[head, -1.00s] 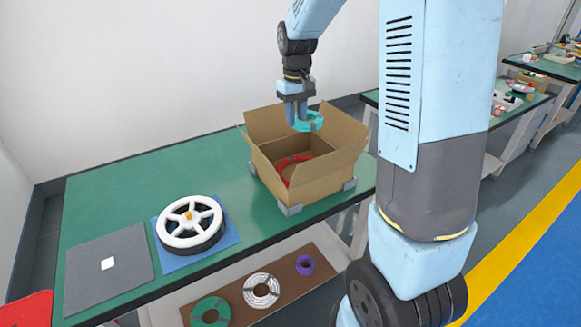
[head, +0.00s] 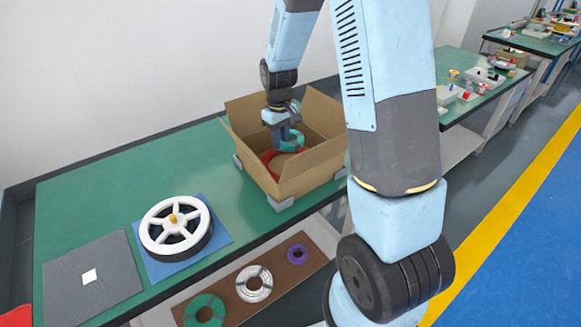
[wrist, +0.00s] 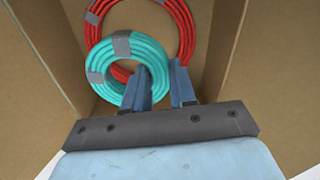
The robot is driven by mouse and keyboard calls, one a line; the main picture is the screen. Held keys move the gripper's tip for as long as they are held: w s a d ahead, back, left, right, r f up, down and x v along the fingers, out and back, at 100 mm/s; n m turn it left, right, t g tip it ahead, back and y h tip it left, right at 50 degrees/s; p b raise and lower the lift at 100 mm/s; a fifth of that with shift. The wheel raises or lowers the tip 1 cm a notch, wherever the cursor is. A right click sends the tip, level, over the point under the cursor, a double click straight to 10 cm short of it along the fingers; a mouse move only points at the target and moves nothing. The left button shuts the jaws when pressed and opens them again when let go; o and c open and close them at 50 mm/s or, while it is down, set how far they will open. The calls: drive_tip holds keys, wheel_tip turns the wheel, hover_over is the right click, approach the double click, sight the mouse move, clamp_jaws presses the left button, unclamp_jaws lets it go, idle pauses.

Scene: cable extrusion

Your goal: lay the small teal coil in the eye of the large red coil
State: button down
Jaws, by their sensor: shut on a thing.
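The small teal coil (wrist: 105,62) is in my gripper (wrist: 163,78), which is shut on its side; grey tape bands show on the coil. It also shows in the head view (head: 292,140), inside the cardboard box. The large red coil (wrist: 188,22) lies on the box floor, with grey tape on it. In the wrist view the teal coil covers the near left part of the red coil and is off-centre from its eye. In the head view the red coil (head: 268,158) is partly hidden by the gripper and box wall. I cannot tell the height between the coils.
The open cardboard box (head: 310,178) stands on the green table (head: 95,185), with its walls close around my gripper. A white-rimmed spool (head: 175,225) and a grey mat (head: 90,280) are to the left. Green, silver and purple coils lie on a lower shelf.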

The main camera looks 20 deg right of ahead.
drive_tip(key=n, duration=0.2)
drive_tip(key=shift+s+d+n, duration=0.2)
drive_tip(key=shift+s+n, duration=0.2)
drive_tip(key=shift+f, duration=0.1)
drive_tip(key=shift+n, duration=0.3)
drive_tip(key=shift+f, duration=4.9)
drive_tip(key=shift+f, duration=0.1)
drive_tip(key=c, duration=1.2)
unclamp_jaws()
